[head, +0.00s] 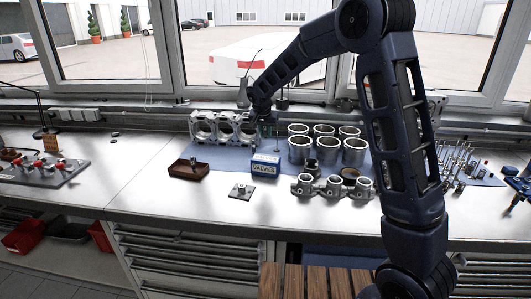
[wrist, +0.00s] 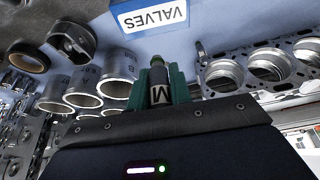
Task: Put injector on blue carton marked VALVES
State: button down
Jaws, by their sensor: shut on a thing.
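The blue carton marked VALVES (head: 264,166) stands on the blue mat, in front of the engine block and beside the metal cylinders. Its white label (wrist: 155,17) shows at the top of the wrist view. My gripper (head: 268,128) is above the back of the mat, behind the carton. In the wrist view, its green fingers (wrist: 160,78) are shut on the injector (wrist: 157,62), a slim dark piece with a narrow tip pointing toward the carton side of the picture. The injector is too small to make out in the head view.
An engine block (head: 223,127) stands behind left of the carton. A brown box (head: 188,170) and a small plate (head: 241,191) lie to the left and front.

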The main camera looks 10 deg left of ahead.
aim_at(266, 156)
jog(key=shift+f, duration=4.8)
jog(key=shift+f, duration=0.15)
jog(key=c, duration=1.3)
grip_release()
jog(key=v, duration=1.2)
jog(key=shift+w, duration=0.1)
jog(key=shift+r, duration=0.25)
